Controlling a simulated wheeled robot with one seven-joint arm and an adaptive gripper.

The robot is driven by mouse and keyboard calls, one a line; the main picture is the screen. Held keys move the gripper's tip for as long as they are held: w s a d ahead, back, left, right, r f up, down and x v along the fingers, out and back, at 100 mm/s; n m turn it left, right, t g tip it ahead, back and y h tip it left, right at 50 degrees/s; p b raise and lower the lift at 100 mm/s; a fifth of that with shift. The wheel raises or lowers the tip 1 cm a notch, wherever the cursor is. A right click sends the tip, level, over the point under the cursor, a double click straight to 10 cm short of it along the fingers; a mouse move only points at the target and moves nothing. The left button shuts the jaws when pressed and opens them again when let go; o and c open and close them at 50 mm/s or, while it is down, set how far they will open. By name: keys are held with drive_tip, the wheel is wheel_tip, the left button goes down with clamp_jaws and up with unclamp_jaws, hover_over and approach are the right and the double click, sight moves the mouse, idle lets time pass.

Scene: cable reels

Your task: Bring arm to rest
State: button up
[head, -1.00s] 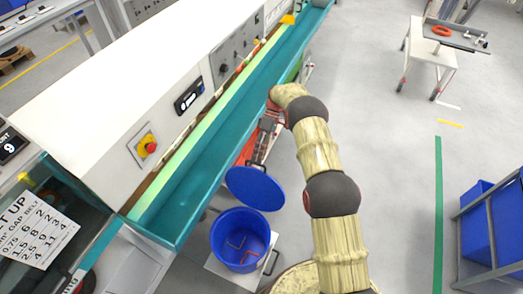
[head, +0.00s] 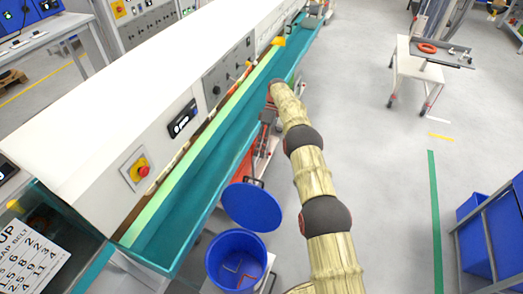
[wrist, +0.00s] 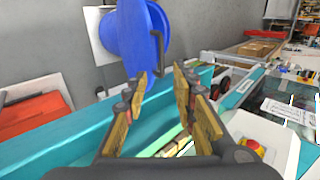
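My arm (head: 311,180) reaches forward beside the long machine, and its far end is over the floor next to the teal trough. My gripper (wrist: 162,100) is open and empty in the wrist view, its two wooden-looking fingers well apart. In the head view the gripper is mostly hidden by the arm end.
A long white machine (head: 110,80) with a teal trough (head: 205,150) lies along the left. A red emergency button (head: 142,171) is on its front. A small white table (head: 425,70) stands at the back right, and a rack with blue bins (head: 490,240) is at the right.

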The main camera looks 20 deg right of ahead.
idle(0.5)
wheel_tip(320, 180, down, 8)
drive_tip(key=d+m+t, duration=0.1)
drive_tip(key=m, duration=0.5)
drive_tip(key=s+r+m+t+h+b, duration=0.1)
drive_tip(key=s+r+m+t+h, duration=0.15)
drive_tip(key=s+r, duration=0.7)
drive_tip(key=s+r+m+t+h, duration=0.25)
drive_tip(key=s+r, duration=0.45)
drive_tip(key=r, duration=0.5)
drive_tip(key=s+a+r+t, duration=0.1)
drive_tip(key=s+r, duration=0.3)
drive_tip(key=s, duration=0.4)
drive_tip(key=s+a+r+t+b, duration=0.1)
drive_tip(key=s+r+t, duration=0.2)
drive_tip(key=s, duration=0.6)
drive_tip(key=s+a+r+t+b, duration=0.1)
drive_tip(key=s+a+r+t, duration=0.1)
drive_tip(key=s+r, duration=0.5)
drive_tip(key=shift+s+r+n, duration=0.2)
drive_tip(key=shift+s+n, duration=0.1)
drive_tip(key=shift+s, duration=0.95)
